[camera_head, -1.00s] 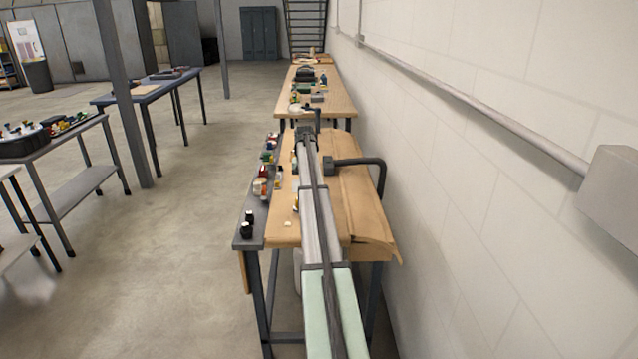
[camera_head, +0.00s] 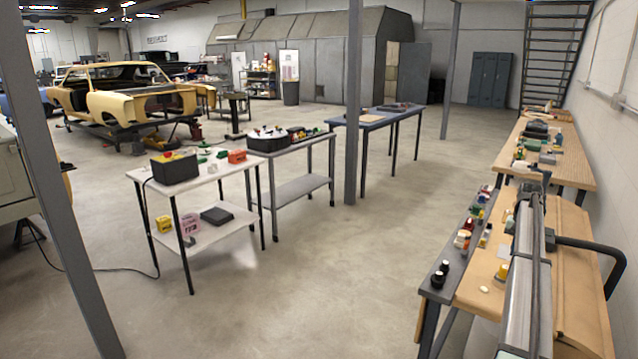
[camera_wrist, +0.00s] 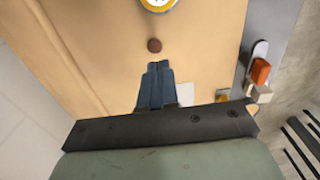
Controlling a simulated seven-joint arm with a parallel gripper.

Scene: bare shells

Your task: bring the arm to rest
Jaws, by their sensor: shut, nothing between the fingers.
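My gripper (camera_wrist: 155,72) shows in the wrist view as two blue fingers closed together, with nothing between them. It points down over a light wooden bench top (camera_wrist: 100,55). A small brown round piece (camera_wrist: 154,45) lies just beyond the fingertips. A round yellow and white thing (camera_wrist: 158,4) is cut off by the top edge. In the head view I cannot make out the gripper.
The head view shows the wooden bench (camera_head: 575,265) at right, with a long grey rail-like shape (camera_head: 522,270) over it and a grey strip (camera_head: 455,240) holding small items. A white table (camera_head: 135,174) and a grey post (camera_head: 353,100) stand left. Open floor (camera_head: 340,270) lies between.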

